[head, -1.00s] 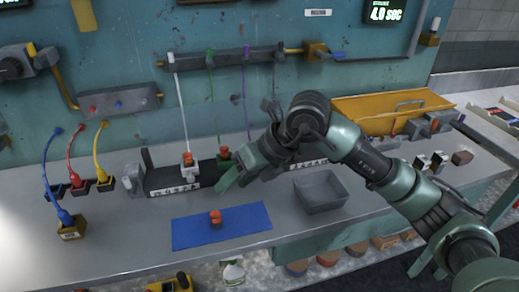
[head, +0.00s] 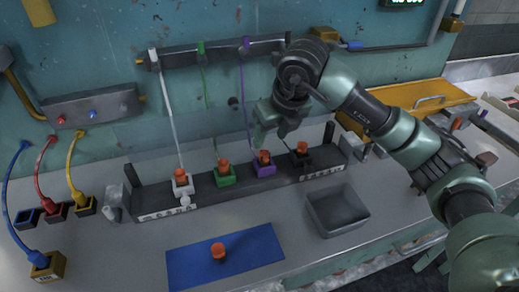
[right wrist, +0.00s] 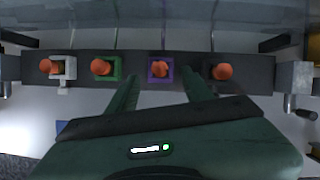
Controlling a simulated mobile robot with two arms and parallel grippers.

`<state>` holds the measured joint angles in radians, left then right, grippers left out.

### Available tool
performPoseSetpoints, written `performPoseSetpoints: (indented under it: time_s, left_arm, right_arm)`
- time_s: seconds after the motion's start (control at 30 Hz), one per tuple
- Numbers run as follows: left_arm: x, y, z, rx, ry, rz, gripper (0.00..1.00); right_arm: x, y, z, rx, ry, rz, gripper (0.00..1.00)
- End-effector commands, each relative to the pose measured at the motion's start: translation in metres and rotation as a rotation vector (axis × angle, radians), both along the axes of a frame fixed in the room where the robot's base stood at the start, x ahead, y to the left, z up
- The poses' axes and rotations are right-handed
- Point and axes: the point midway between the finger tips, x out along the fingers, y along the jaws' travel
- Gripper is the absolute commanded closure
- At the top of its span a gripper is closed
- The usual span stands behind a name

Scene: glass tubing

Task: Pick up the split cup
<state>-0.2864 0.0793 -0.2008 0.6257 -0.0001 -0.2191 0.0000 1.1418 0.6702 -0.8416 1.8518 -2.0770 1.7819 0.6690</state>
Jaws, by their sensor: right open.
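Orange-topped cups sit in a dark rack (head: 220,192), in a white holder (head: 182,184), green holder (head: 224,177), purple holder (head: 264,168) and black holder (head: 302,160). Another orange-topped cup (head: 218,252) stands upright on a blue mat (head: 185,268). I cannot tell for sure which is the split cup; the orange top in the purple holder (right wrist: 160,68) looks uneven in the right wrist view. My right gripper (head: 271,138) is open and empty, pointing down above the purple holder. Its fingers (right wrist: 159,80) lie either side of that holder's line. My left gripper is not in view.
A grey open bin (head: 338,210) stands right of the mat. Colored tubes hang from a wall bar (head: 220,52) behind the rack. Cabled sockets (head: 54,212) stand at the left. A yellow case (head: 420,98) lies at the right.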

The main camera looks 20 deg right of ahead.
Motion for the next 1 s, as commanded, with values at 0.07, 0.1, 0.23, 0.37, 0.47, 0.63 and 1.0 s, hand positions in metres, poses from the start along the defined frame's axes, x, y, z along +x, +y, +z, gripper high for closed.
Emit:
performPoseSetpoints:
  time_s: [0.07,0.1,0.23,0.37,0.47,0.63,1.0]
  left_arm:
    - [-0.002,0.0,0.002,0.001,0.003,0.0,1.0]
    - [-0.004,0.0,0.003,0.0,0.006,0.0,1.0]
    - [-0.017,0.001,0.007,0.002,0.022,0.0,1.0]
    - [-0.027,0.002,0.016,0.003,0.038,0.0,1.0]
    - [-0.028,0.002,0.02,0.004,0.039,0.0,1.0]
    - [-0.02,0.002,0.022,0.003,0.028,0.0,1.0]
    - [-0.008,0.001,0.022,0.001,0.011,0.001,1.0]
  right_arm:
    - [0.002,0.001,-0.007,0.0,0.005,0.0,0.5]
    - [0.004,0.001,-0.012,0.001,0.005,0.001,0.5]
    - [0.009,0.003,-0.025,0.001,0.005,0.001,0.5]
    - [0.015,0.004,-0.041,0.0,0.007,-0.001,0.5]
    - [0.021,0.006,-0.056,0.001,0.005,0.001,0.5]
    - [0.026,0.007,-0.069,0.0,0.002,0.0,0.5]
    - [0.027,0.007,-0.07,0.0,0.001,0.001,0.94]
